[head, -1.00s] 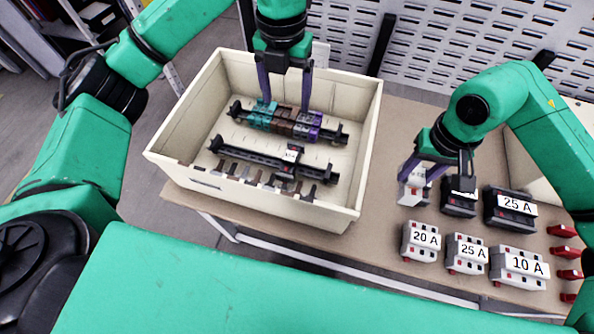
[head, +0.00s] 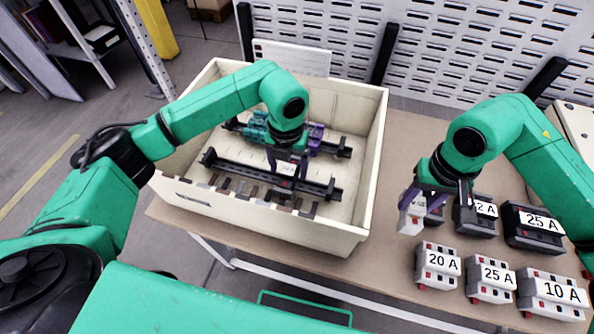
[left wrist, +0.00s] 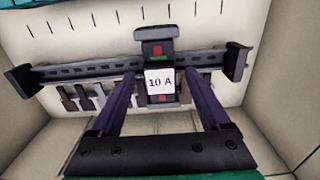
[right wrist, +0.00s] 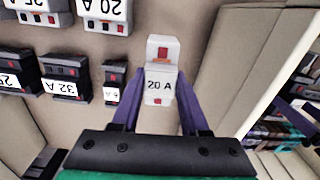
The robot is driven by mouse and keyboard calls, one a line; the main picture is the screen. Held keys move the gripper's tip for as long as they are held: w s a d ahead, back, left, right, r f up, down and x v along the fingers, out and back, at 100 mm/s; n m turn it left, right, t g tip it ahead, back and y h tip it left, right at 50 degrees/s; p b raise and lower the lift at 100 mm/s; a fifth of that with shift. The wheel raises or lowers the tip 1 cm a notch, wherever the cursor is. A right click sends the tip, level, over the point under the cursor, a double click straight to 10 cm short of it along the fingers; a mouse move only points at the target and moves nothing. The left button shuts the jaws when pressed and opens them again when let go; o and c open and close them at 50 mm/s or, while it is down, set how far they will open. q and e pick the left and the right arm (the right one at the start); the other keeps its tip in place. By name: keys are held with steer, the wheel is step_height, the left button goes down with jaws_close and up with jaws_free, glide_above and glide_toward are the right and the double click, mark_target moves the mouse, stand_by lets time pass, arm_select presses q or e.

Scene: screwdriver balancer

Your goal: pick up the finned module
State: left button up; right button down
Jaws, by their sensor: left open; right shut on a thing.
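A dark module labelled 10 A (left wrist: 160,80) sits on the front black rail (left wrist: 80,70) in the box, with red and green marks on its face. I cannot clearly make out fins on it. My left gripper (head: 287,165) is open above this rail, its fingers on either side of the module in the left wrist view, apart from it. The arm partly hides the module in the head view. My right gripper (head: 425,195) is shut on a light grey 20 A module (right wrist: 160,85), held upright just beside the dark modules, right of the box.
The cream box (head: 375,150) has high walls around both rails. Teal and purple modules (head: 316,137) sit on the back rail. On the table stand dark modules, including a 25 A one (head: 535,225), and light grey ones labelled 20 A (head: 437,265), 25 A and 10 A.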

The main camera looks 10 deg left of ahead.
mark_target(289, 169)
arm_select(q)
steer(key=shift+f, duration=0.55)
arm_select(e)
steer(key=shift+r, duration=0.1)
arm_select(q)
jaws_close()
